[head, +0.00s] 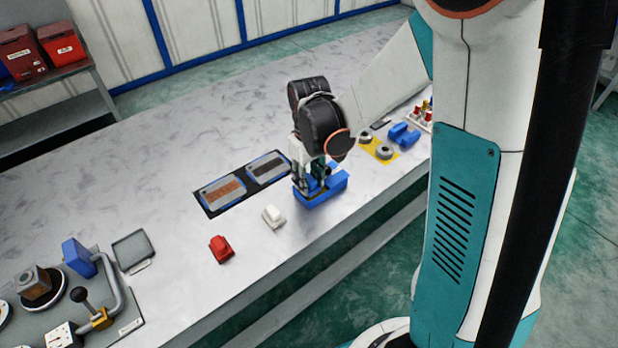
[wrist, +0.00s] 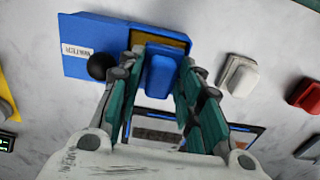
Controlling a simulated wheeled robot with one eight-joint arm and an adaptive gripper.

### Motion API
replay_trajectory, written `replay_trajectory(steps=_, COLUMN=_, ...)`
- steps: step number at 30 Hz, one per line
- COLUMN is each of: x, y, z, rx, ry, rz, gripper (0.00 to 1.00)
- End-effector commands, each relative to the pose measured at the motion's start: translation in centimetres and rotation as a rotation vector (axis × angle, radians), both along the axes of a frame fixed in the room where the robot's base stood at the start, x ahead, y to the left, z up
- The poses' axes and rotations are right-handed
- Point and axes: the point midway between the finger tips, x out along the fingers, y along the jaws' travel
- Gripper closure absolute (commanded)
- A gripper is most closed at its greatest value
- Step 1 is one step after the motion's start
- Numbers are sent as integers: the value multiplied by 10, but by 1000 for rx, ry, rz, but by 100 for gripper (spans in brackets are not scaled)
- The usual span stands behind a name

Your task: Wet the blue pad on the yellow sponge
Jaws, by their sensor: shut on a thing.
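My gripper (wrist: 155,85) is shut on the blue pad (wrist: 160,70), which sits between its two fingers. The yellow sponge (wrist: 176,38) lies in a blue box (wrist: 95,32) with a white label and a black knob. The pad covers part of the sponge in the wrist view; I cannot tell if they touch. In the head view my gripper (head: 314,182) is over the blue box (head: 328,194) near the table's front edge, and the sponge is mostly hidden.
A white block (head: 273,216) and a red block (head: 221,249) stand left of the box. Two framed plates (head: 222,191) lie behind them. A yellow mat (head: 384,152) with round parts and another blue object (head: 404,134) are to the right. A lever fixture (head: 95,312) stands far left.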

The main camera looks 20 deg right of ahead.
Motion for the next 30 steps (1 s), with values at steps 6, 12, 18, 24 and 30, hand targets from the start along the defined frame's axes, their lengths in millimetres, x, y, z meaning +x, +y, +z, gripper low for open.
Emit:
replay_trajectory(steps=6, x=0, y=0, z=20, rx=0, ry=-1, rz=0, gripper=86)
replay_trajectory(steps=12, x=0, y=0, z=34, rx=0, ry=-1, rz=0, gripper=86)
replay_trajectory(steps=18, x=0, y=0, z=49, rx=0, ry=-1, rz=0, gripper=86)
replay_trajectory(steps=24, x=1, y=0, z=62, rx=0, ry=-1, rz=0, gripper=86)
replay_trajectory(steps=30, x=1, y=0, z=63, rx=0, ry=-1, rz=0, gripper=86)
